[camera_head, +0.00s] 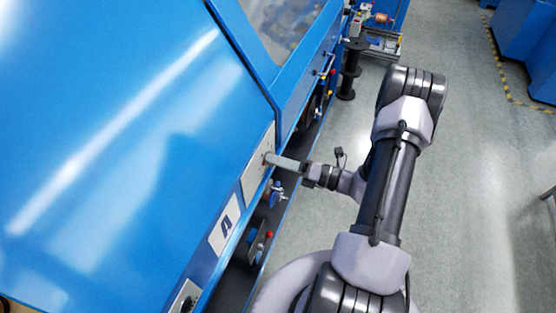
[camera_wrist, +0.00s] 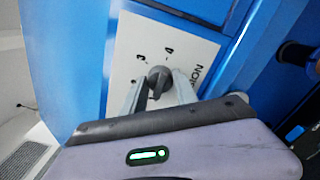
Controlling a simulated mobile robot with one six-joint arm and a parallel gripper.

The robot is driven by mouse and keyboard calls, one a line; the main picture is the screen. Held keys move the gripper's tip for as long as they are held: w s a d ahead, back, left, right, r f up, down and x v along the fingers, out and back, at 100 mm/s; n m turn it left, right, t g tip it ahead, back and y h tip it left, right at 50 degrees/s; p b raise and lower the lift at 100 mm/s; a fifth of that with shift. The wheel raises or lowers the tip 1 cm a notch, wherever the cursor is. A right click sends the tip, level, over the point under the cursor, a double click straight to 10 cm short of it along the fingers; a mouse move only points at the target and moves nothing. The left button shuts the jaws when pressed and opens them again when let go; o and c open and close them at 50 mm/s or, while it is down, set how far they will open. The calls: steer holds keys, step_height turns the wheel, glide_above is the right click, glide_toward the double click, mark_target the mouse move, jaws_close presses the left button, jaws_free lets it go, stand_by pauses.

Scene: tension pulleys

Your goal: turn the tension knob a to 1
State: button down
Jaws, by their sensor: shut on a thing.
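The dark grey tension knob (camera_wrist: 159,77) sits on a white dial plate (camera_wrist: 126,58) with the marks 3 and 4 showing above it in the wrist view. My gripper (camera_wrist: 158,87) has one finger on each side of the knob and is shut on it. The fingers and the gripper body hide the lower part of the plate and its other marks. I cannot tell which mark the knob points at. In the head view my gripper (camera_head: 270,158) reaches left to the white plate (camera_head: 258,171) on the blue machine; the knob is mostly hidden there.
A blue fitting (camera_head: 275,192) sticks out beneath my gripper. Grey floor (camera_head: 475,190) is open to the right of my arm.

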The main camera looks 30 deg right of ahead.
steer(key=c, duration=0.9)
jaws_free()
steer(key=shift+c, duration=0.2)
steer(key=p+v, duration=0.2)
steer(key=v, duration=1.5)
steer(key=shift+s, duration=0.2)
steer(key=shift+d, duration=0.15)
